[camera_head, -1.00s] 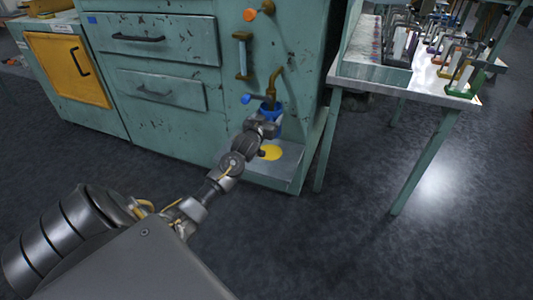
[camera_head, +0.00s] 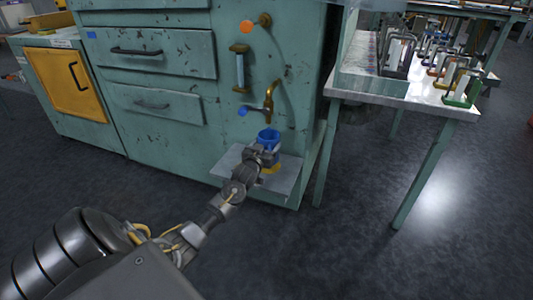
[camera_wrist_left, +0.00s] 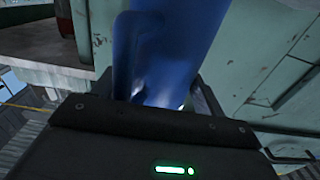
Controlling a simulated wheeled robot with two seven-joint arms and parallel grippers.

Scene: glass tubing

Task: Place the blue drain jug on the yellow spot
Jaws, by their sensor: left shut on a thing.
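The blue drain jug (camera_head: 268,135) is upright under the brass tap (camera_head: 269,105), just above or on the small grey shelf; I cannot tell whether its base touches. My left gripper (camera_head: 266,154) is shut on it from the front. In the left wrist view the jug (camera_wrist_left: 180,45) and its handle (camera_wrist_left: 125,60) fill the space between the fingers. The yellow spot (camera_head: 272,169) lies on the shelf, mostly hidden by the gripper and jug. My right gripper is not in view.
The grey shelf (camera_head: 286,182) juts from the worn green cabinet (camera_head: 200,130). A blue tap handle (camera_head: 243,112) sticks out left of the tap. A metal table (camera_head: 440,102) with several coloured-base stands is at the right. The floor between is clear.

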